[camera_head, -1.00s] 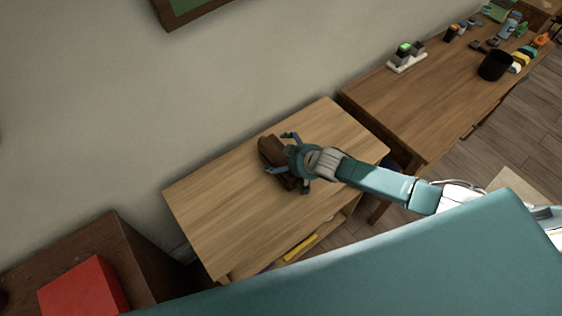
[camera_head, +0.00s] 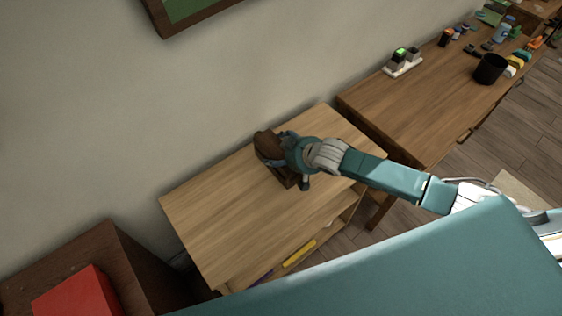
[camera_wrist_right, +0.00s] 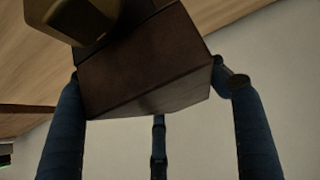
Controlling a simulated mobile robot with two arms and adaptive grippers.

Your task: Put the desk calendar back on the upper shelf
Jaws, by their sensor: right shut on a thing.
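A dark brown, block-like object, taken to be the desk calendar (camera_head: 267,146), is at the back middle of the light wooden shelf unit's top (camera_head: 220,205). In the right wrist view its dark base (camera_wrist_right: 145,70) and a lighter brown rounded part fill the upper middle. My right gripper (camera_head: 290,160) is shut on it, with blue fingers on both sides of the base, also seen in the right wrist view (camera_wrist_right: 155,80). The gripper hides part of it. I cannot tell whether it touches the top. My left gripper is not in view.
A lower shelf below holds a yellow item (camera_head: 299,252). A dark cabinet with a red box (camera_head: 78,297) stands at the left. A desk (camera_head: 425,120) with a black cup (camera_head: 490,68) and small items stands at the right. The top's left half is clear.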

